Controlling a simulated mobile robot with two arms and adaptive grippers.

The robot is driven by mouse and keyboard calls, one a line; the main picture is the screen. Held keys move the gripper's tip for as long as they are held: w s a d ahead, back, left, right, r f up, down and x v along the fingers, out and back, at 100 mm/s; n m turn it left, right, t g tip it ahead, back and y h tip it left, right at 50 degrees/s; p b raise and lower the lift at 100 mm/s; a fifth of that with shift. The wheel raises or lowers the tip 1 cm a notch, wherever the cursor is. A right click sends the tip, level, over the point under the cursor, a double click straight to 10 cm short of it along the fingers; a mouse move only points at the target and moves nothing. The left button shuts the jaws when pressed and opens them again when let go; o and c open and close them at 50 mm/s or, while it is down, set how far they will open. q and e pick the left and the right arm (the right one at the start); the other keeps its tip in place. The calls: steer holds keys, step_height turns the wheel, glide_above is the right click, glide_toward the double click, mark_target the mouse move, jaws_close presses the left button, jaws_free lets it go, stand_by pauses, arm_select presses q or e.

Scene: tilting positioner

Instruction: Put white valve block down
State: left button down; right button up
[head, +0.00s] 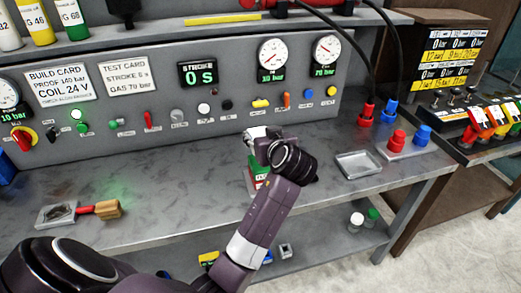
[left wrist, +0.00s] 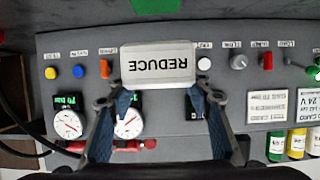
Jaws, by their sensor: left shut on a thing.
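The white valve block (left wrist: 160,62) is marked REDUCE, which appears upside down in the left wrist view. My left gripper (left wrist: 161,88) is shut on it, with one finger at each side. In the head view the block's white top (head: 257,132) shows just beyond my left gripper (head: 268,142), which hides most of it. A green, white and red item (head: 257,170) is below the gripper at the bench, partly hidden by my arm. I cannot tell whether the block touches it. My right gripper is not in view.
A grey metal tray (head: 358,164) lies on the bench to the right, near red and blue caps (head: 397,138). The control panel (head: 150,85) stands behind. Bare bench lies left of my arm.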

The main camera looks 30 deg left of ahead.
arm_select(q)
steer(key=shift+d+f, duration=0.1)
steer(key=shift+f, duration=0.8)
step_height(320, 180, down, 4)
steer(key=shift+f+p, duration=0.1)
steer(key=shift+p, duration=0.3)
steer(key=c, duration=1)
jaws_free()
steer(key=shift+s, duration=0.1)
steer(key=p+v, duration=0.4)
steer(key=v, duration=0.8)
steer(key=shift+f, duration=0.1)
